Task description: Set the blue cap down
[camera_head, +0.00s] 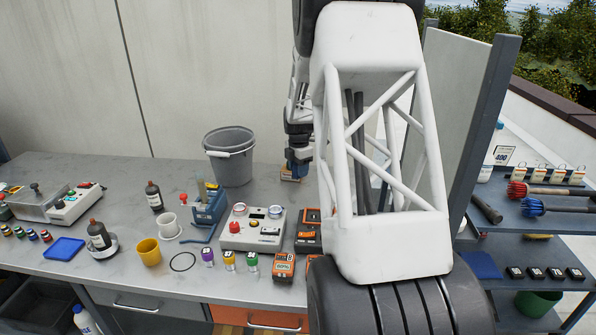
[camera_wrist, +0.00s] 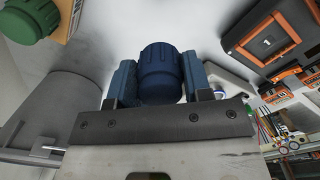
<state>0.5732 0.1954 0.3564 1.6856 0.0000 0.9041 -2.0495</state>
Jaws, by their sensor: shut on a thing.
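The blue cap (camera_wrist: 160,75) is a dark blue, ribbed round cap. In the wrist view it sits between the two blue fingers of my gripper (camera_wrist: 157,88), which are shut on it. In the head view my gripper (camera_head: 297,168) is over the back of the bench (camera_head: 120,190), just right of the grey bucket; the cap cannot be made out there. I cannot tell how high the cap is above the bench.
The grey bucket (camera_head: 230,155) stands close beside my gripper. A tan and orange block (camera_head: 291,174) is just below it. A control box (camera_head: 252,228) and orange-black cases (camera_head: 308,240) lie nearer. A green cap (camera_wrist: 30,20) shows at the wrist view's upper left.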

